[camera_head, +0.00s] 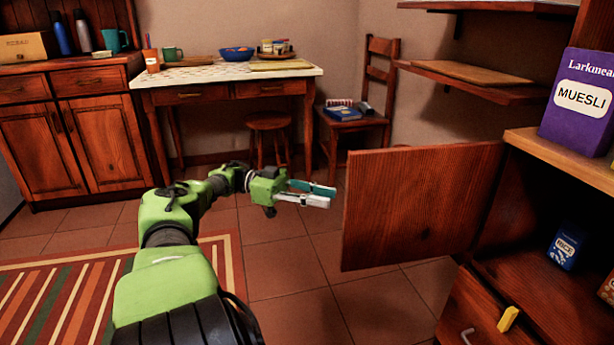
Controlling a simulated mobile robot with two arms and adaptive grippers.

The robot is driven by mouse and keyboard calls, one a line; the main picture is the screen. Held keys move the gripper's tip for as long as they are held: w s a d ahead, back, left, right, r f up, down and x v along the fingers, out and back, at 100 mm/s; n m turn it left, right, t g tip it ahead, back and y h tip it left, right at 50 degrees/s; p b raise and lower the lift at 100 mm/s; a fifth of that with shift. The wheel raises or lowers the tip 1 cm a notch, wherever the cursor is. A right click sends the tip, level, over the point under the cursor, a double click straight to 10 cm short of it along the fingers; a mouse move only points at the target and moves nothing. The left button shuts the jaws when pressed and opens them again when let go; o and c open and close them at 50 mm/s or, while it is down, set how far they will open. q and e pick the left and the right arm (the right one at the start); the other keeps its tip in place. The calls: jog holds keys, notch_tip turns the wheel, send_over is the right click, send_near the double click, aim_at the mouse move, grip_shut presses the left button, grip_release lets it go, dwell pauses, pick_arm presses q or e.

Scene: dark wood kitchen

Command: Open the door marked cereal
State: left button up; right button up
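A dark reddish wooden cabinet door (422,205) stands swung wide open in the middle right, reaching out from the cabinet on the right. I see no cereal label on the face turned to me. My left gripper (331,195) is just left of the door's free edge and looks apart from it. The open cabinet compartment (515,292) shows a dark blue rice packet (567,248) inside and part of an orange box at the right edge. My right gripper is out of view.
A purple muesli box (580,98) stands on the cabinet top (560,158). A drawer with a yellow piece (508,319) is below. A table (190,77), stool (268,123) and chair (372,120) stand behind. Tiled floor left of the door is clear, with a striped rug (60,292).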

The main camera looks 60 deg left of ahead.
pick_arm(q)
jog(key=shift+v, duration=2)
jog(key=shift+s+a, duration=0.1)
